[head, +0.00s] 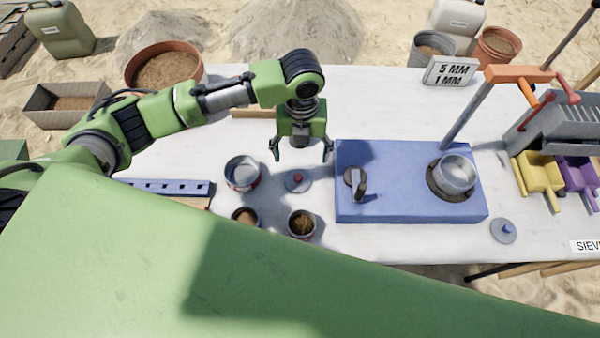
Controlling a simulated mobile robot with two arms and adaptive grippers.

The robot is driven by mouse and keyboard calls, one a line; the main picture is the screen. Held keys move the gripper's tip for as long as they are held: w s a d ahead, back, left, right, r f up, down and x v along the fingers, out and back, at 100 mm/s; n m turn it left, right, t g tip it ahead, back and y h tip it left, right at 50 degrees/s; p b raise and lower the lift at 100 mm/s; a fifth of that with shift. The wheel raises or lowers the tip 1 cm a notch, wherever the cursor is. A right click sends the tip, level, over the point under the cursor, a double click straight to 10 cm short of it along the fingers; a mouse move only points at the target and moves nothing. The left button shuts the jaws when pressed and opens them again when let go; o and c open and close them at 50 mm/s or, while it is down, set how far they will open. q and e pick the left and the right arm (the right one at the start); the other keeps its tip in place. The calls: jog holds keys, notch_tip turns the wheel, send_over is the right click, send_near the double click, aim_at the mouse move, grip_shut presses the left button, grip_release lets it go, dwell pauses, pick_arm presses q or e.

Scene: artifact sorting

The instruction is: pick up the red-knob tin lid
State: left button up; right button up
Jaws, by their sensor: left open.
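The red-knob tin lid (297,180) is a small grey disc with a red knob. It lies flat on the white table (400,105), between a larger open tin (242,173) and the blue box (410,202). My left gripper (301,156) is open and empty, pointing down above and slightly behind the lid, with its fingers spread to either side. A second lid with a blue knob (504,230) lies at the right front of the table. My right gripper is not in view.
Two small filled tins (302,223) stand in front of the lid. A blue rack (170,187) lies to the left. The blue box carries a lever and a metal cup (456,175). Yellow and purple bins (541,176) stand at right.

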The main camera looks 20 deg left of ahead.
pick_arm(q)
send_over(298, 176)
jog(key=f, duration=0.5)
jog(key=shift+w+d+f, duration=0.15)
jog(key=shift+d+f, duration=0.05)
jog(key=shift+d, duration=0.1)
jog(key=shift+f, duration=0.25)
jog(key=shift+s+a+f+p, duration=0.1)
jog(key=shift+f+p, duration=0.3)
jog(key=shift+f, duration=0.05)
jog(key=shift+s+a+f+p, duration=0.1)
jog(key=shift+f+p, duration=0.3)
notch_tip(298, 176, down, 2)
jog(key=shift+s+a+f, duration=0.1)
jog(key=shift+f, duration=0.6)
jog(key=c, duration=0.9)
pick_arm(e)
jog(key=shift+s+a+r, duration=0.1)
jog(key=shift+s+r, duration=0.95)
